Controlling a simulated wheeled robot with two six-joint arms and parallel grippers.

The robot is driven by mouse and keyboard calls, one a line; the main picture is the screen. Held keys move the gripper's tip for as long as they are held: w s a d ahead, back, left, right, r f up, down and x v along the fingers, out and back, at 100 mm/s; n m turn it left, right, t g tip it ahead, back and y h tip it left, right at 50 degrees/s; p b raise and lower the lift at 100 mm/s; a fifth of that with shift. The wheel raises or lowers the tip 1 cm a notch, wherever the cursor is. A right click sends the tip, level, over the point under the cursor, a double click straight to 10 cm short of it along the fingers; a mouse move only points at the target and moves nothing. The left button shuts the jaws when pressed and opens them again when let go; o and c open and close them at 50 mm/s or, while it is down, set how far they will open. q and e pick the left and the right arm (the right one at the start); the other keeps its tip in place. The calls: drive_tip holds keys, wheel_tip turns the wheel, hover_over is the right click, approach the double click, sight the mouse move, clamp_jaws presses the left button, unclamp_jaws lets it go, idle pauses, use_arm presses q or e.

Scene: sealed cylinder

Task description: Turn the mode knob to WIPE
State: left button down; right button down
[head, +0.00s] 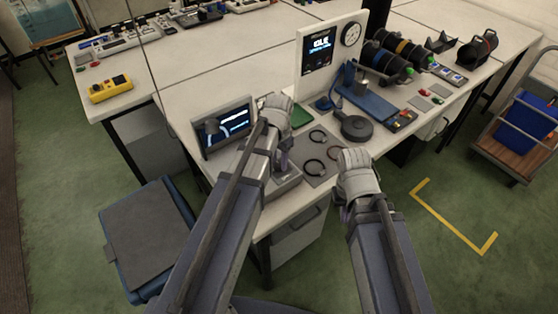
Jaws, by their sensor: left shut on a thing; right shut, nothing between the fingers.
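My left gripper (283,148) points down at the back of a grey box (287,188) near the bench's front edge. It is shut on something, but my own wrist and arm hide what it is. I cannot make out the mode knob or its markings. A tilted screen (237,118) with blue and white graphics stands just left of my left wrist. An upright white panel (331,45) behind has a display reading "IDLE" and a round dial. My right gripper (345,212) is shut and empty at the bench's front edge, to the right of the grey box.
Dark rings lie on a grey mat (318,167) between my grippers. A round black part (357,129), a blue stand (366,103) and dark cylinders (390,55) are farther right. A yellow device (110,89) is on the left bench. A blue bin (150,240) stands at left.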

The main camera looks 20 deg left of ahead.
sight(279, 164)
use_arm(q)
drive_tip(key=shift+m, duration=0.4)
drive_tip(key=c, duration=0.5)
unclamp_jaws()
drive_tip(key=shift+r, duration=0.15)
wheel_tip(279, 164, up, 8)
drive_tip(key=p, duration=0.8)
drive_tip(key=shift+f, duration=0.2)
